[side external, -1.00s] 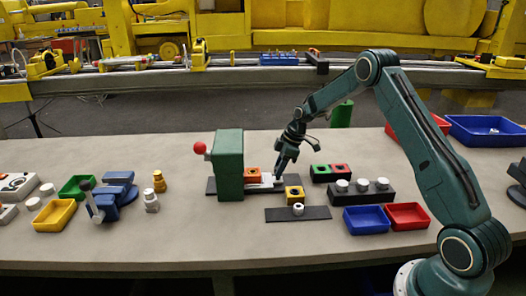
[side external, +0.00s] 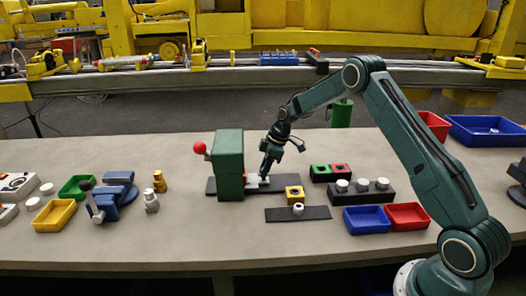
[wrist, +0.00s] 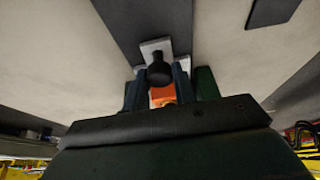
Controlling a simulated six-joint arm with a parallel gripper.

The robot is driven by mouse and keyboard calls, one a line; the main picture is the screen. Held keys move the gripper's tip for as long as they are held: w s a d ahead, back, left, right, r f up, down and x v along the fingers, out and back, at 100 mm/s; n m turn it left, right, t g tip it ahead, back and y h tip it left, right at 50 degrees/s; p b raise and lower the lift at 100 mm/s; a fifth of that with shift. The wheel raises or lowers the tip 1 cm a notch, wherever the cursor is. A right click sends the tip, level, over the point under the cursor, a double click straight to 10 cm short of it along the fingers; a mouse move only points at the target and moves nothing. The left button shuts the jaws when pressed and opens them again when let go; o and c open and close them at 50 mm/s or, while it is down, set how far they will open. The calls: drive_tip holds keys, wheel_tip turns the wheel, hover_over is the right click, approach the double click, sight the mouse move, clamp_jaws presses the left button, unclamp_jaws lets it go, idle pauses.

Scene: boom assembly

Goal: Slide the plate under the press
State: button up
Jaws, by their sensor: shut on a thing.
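The green press (side external: 229,165) stands on a dark base strip (side external: 212,188) with a red ball on its lever (side external: 199,148). The white plate (side external: 254,183) lies on the strip at the press's right side, partly hidden by the press and my gripper. My gripper (side external: 264,178) points down, its fingers around the plate's dark knob (wrist: 159,70). The wrist view also shows the white plate (wrist: 156,46) and an orange block (wrist: 163,96) between the fingers. The side view hides the orange block.
A blue vise (side external: 118,193) stands left.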

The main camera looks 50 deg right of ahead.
drive_tip(key=shift+w+a, duration=0.95)
drive_tip(key=shift+w, duration=0.05)
drive_tip(key=o, duration=0.9)
drive_tip(key=shift+c, duration=0.2)
drive_tip(key=shift+r, duration=0.1)
wheel_tip(320, 180, up, 8)
drive_tip(key=shift+f, duration=0.1)
drive_tip(key=shift+s, duration=0.1)
